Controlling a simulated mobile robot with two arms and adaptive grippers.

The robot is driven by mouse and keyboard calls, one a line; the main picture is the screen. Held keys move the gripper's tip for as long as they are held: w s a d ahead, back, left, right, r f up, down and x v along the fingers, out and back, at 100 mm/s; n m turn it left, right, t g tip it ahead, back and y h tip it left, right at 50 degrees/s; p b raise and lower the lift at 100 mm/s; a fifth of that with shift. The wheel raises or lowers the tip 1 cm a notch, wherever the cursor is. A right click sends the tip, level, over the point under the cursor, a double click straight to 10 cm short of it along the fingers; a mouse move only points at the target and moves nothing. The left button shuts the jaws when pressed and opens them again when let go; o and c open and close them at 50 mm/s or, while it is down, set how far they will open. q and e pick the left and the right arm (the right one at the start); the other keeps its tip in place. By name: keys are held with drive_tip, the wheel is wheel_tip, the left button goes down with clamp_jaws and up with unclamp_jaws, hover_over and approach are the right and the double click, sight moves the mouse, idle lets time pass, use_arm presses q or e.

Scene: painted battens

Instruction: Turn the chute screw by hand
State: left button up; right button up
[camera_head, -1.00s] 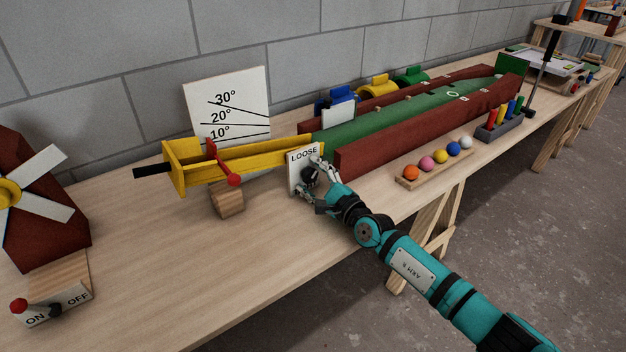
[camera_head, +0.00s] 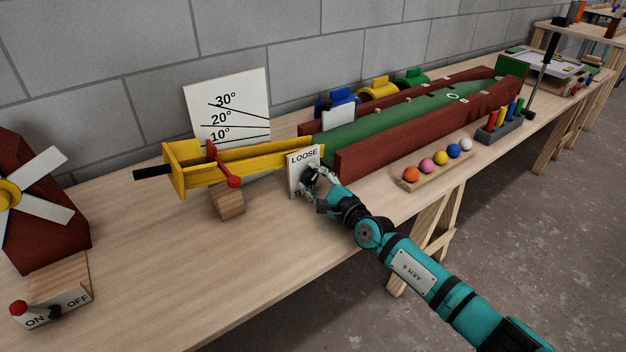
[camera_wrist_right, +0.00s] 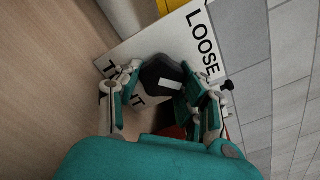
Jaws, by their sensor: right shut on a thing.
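The chute screw is a dark knob with a white mark, on a white plate (camera_head: 301,161) lettered LOOSE beside the yellow chute (camera_head: 275,157). My right gripper (camera_head: 318,183) is at the front of this plate, its fingers shut on the knob and hiding most of it in the head view. In the right wrist view the knob (camera_wrist_right: 155,70) sits between the two fingers of my right gripper (camera_wrist_right: 160,85). A second word low on the plate (camera_wrist_right: 200,45) is partly covered. My left gripper is not in view.
A red-ball lever (camera_head: 233,182) and a wooden block (camera_head: 228,201) stand by the chute. A green lane (camera_head: 370,125) with dark red walls runs right. A rack of coloured balls (camera_head: 440,165) lies near my arm. The bench front left of my gripper is clear.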

drive_tip(key=m, duration=0.5)
drive_tip(key=shift+a+f, duration=0.1)
drive_tip(key=m, duration=0.3)
drive_tip(key=shift+s+m+p, duration=0.1)
drive_tip(key=shift+m+p, duration=0.3)
drive_tip(key=m, duration=0.2)
drive_tip(key=shift+m+p, duration=0.3)
drive_tip(key=shift+m, duration=0.1)
drive_tip(key=m+p, duration=0.2)
drive_tip(key=m, duration=0.5)
drive_tip(key=shift+s+a, duration=0.1)
drive_tip(key=shift+a, duration=0.05)
drive_tip(key=m+p, duration=0.2)
drive_tip(key=m, duration=0.4)
drive_tip(key=shift+p, duration=0.35)
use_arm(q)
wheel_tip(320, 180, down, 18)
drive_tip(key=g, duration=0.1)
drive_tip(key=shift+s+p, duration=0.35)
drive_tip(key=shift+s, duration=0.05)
use_arm(e)
drive_tip(key=shift+m, duration=1)
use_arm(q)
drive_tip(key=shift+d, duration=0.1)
use_arm(e)
drive_tip(key=o, duration=1.2)
drive_tip(key=shift+r, duration=0.2)
